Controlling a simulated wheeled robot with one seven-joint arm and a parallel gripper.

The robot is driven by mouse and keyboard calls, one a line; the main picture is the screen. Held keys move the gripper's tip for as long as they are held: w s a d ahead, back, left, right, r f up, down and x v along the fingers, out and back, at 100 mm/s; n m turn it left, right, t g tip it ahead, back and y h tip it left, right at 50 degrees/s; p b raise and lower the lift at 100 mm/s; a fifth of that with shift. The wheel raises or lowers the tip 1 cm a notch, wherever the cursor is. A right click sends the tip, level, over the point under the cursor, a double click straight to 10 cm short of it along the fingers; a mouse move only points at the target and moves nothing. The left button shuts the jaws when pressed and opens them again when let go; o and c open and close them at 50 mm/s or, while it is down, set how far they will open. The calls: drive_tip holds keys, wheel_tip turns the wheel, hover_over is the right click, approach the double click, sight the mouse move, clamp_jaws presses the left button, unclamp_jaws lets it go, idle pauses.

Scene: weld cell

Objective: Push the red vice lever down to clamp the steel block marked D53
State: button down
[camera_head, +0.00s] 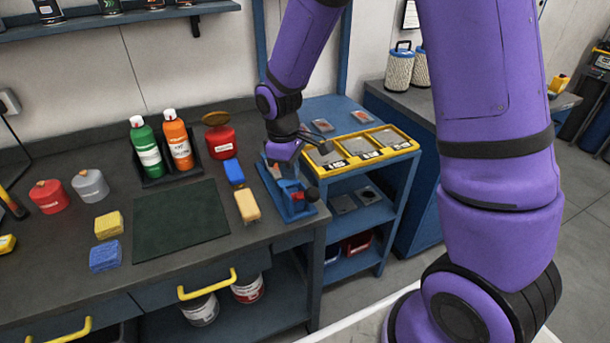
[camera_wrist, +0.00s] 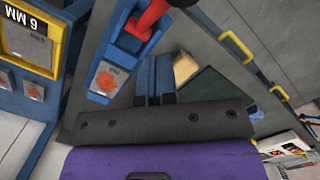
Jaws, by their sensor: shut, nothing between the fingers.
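The blue vice (camera_head: 299,209) stands at the right end of the dark workbench; it also shows in the wrist view (camera_wrist: 123,50). Its red lever (camera_wrist: 147,20) ends in a black knob (camera_head: 312,194). How far the lever is raised is hard to tell. A steel block (camera_wrist: 108,79) with an orange label lies on the vice; its marking is too small to read. My gripper (camera_wrist: 153,62) is shut and empty, its two blue fingers together beside the vice. In the head view my purple hand is above the vice's back end; the fingertips are partly hidden there.
A yellow tray (camera_head: 340,167) of steel plates sits on a blue cart beside the bench. A blue block (camera_head: 234,171) and a tan block (camera_head: 247,206) lie left of the vice. A green mat (camera_head: 181,224), bottles and red cans (camera_head: 220,143) occupy the bench farther left.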

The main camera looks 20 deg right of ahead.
wheel_tip(320, 180, up, 10)
drive_tip(key=shift+w+a+f, duration=0.25)
drive_tip(key=shift+w+a, duration=0.05)
drive_tip(key=shift+a, duration=0.05)
idle(0.4)
drive_tip(key=s+d+r+m+t, duration=0.3)
drive_tip(key=s+d+r+m, duration=0.25)
drive_tip(key=s+r, duration=0.65)
drive_tip(key=s+d+r+m+t, duration=0.1)
drive_tip(key=s+d+r+m, duration=0.1)
drive_tip(key=s, duration=0.3)
drive_tip(key=s+d+r+m+t, duration=0.1)
drive_tip(key=s+d+r+t, duration=0.1)
drive_tip(key=s, duration=0.4)
drive_tip(key=shift+s+m+y, duration=0.2)
drive_tip(key=shift+m+y, duration=0.15)
drive_tip(key=shift+y, duration=0.05)
drive_tip(key=shift+a+r, duration=0.1)
